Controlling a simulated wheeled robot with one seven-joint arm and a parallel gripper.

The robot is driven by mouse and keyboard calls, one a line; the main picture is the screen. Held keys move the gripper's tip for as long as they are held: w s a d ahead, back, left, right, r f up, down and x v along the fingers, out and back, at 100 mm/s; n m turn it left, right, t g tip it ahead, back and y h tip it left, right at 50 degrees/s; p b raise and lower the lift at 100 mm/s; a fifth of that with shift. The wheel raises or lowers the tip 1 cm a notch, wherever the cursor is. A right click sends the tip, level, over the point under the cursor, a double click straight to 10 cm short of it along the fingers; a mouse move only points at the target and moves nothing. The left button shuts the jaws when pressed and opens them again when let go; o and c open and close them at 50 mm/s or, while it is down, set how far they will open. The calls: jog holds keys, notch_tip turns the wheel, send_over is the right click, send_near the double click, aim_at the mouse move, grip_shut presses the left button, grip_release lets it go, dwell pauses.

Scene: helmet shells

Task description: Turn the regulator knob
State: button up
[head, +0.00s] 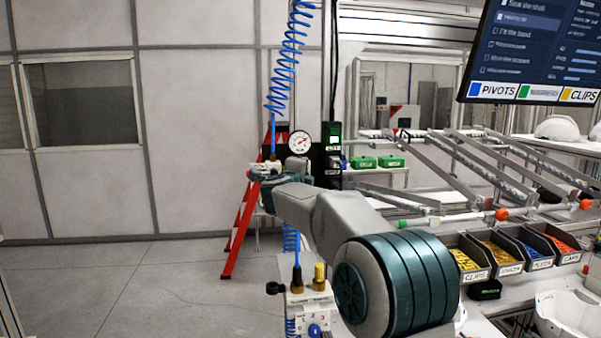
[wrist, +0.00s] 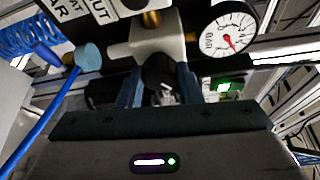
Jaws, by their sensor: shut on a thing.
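The black regulator knob (wrist: 159,72) shows in the wrist view, below a pale regulator body with a brass fitting. A round pressure gauge (wrist: 229,33) sits to its right, with a red needle; it also shows in the head view (head: 300,142). My gripper (wrist: 160,88) has one dark blue-grey finger on each side of the knob and is shut on it. In the head view my gripper (head: 268,178) is at the regulator, below and left of the gauge, and the knob is hidden there.
A coiled blue hose (head: 290,60) hangs above the regulator. A red ladder (head: 240,228) stands behind it. Parts bins (head: 465,262) and slanted metal rails lie to the right. A unit with yellow and black knobs (head: 308,298) is below. The floor at left is clear.

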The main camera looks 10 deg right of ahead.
dwell(0.4)
jog(key=o, duration=1)
jog(key=b+v, duration=0.4)
jog(key=v, duration=1)
jog(key=shift+w, duration=0.1)
